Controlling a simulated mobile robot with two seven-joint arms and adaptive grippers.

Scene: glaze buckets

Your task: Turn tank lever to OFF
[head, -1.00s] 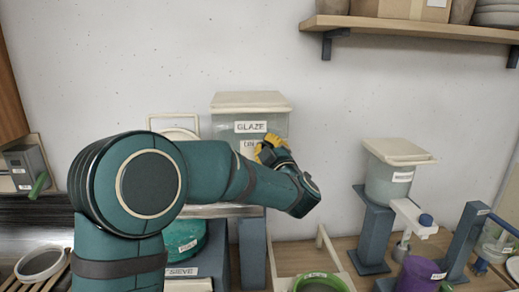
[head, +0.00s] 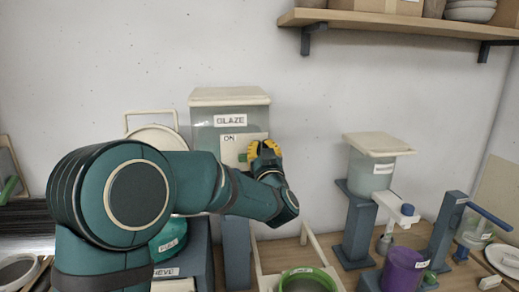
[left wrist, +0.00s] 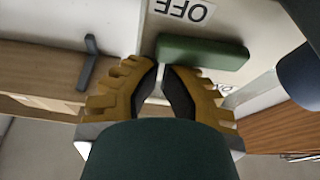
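The pale-lidded glaze tank (head: 203,128) stands against the back wall. Its plate (head: 230,150) carries an ON label (head: 229,138). A bit of the green lever (head: 242,157) shows beside my left gripper (head: 263,150). In the left wrist view the lever (left wrist: 205,52) lies across the plate, between an upside-down OFF label (left wrist: 182,10) and a partly hidden ON label (left wrist: 222,88). My left gripper (left wrist: 161,70) has its yellow fingertips nearly together, empty, close beside one end of the lever. Contact cannot be told. My right gripper is in no view.
A shelf (head: 400,24) is above right. A smaller lidded tank (head: 372,170) on a stand, a purple bucket (head: 404,268) and a green-rimmed bucket (head: 307,281) stand at right and front. Free wall lies between the two tanks.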

